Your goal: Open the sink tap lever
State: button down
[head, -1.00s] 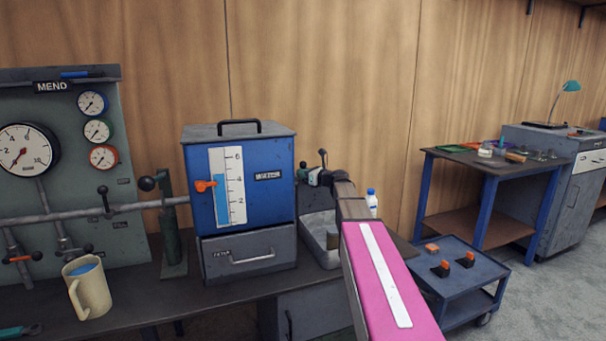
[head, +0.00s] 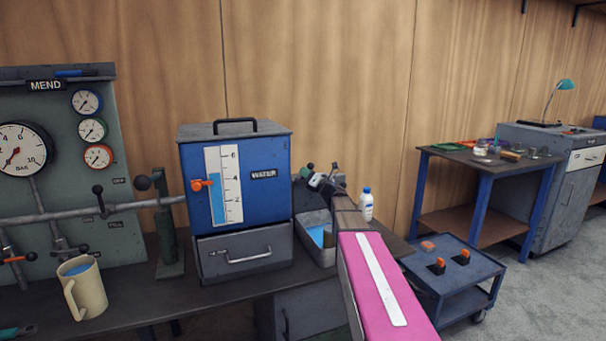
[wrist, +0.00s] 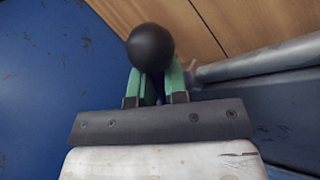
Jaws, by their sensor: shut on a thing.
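The sink (head: 316,258) is a grey metal basin just right of the blue water tank (head: 236,178). A blue surface shows inside it. My gripper (head: 318,181) is above the sink at its back, small and partly hidden by my own arm. In the wrist view my gripper (wrist: 154,88) has its green fingers shut on the tap lever, whose round black knob (wrist: 150,47) shows just beyond the fingertips. The lever's stem between the fingers is mostly hidden. The tap's spout and base are hard to make out in the head view.
A white bottle (head: 366,205) stands right of my arm, close to it. A beige mug (head: 84,290) and a gauge panel (head: 92,170) are at the left. A low blue cart (head: 452,268) stands at the right. The wooden wall is close behind the bench.

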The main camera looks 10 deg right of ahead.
jog(key=m+t+h, duration=0.1)
jog(key=m, duration=0.1)
jog(key=d+f+m+t+h, duration=0.1)
jog(key=m+t, duration=0.1)
jog(key=m, duration=0.1)
jog(key=d+m+t+h, duration=0.1)
jog(key=m+t, duration=0.1)
jog(key=m, duration=0.1)
jog(key=shift+w+f+h, duration=0.2)
jog(key=shift+w+h, duration=0.1)
jog(key=shift+w, duration=0.05)
jog(key=shift+d+m, duration=0.1)
jog(key=shift+m, duration=0.3)
jog(key=c, duration=1.2)
grip_release()
jog(key=shift+d, duration=0.1)
jog(key=shift+o, duration=0.2)
jog(key=shift+f, duration=0.1)
jog(key=shift+s+f, duration=0.1)
jog(key=v, duration=0.7)
jog(key=shift+s, duration=0.45)
